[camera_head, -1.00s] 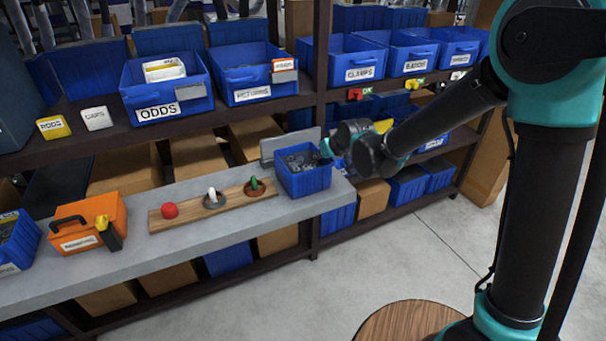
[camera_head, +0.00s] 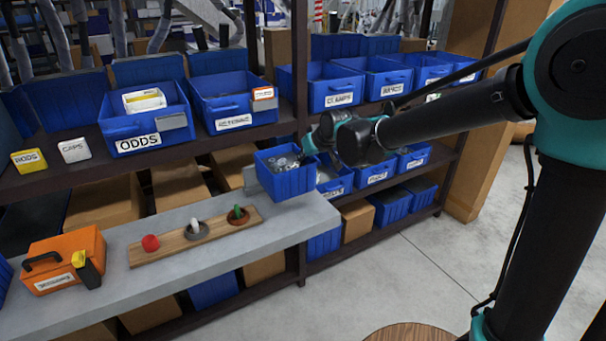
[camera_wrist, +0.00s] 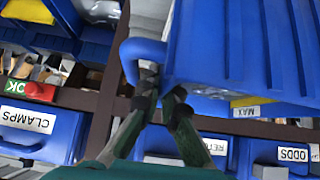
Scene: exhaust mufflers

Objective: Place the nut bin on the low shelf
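The nut bin (camera_head: 287,183) is a blue open bin with grey metal parts inside. It hangs raised above the right end of the grey counter (camera_head: 300,219). My gripper (camera_head: 308,147) is at its upper right side. In the wrist view the bin (camera_wrist: 245,45) fills the upper right, and my gripper's fingers (camera_wrist: 160,92) close at its blue loop handle (camera_wrist: 132,58). The exact contact is partly hidden. A low shelf (camera_head: 385,234) with blue bins and cardboard boxes runs to the right, below the counter level.
The upper shelf holds labelled blue bins, including ODDS (camera_head: 145,118) and CLAMPS (camera_head: 334,90). A dark post (camera_head: 300,60) stands close behind the bin.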

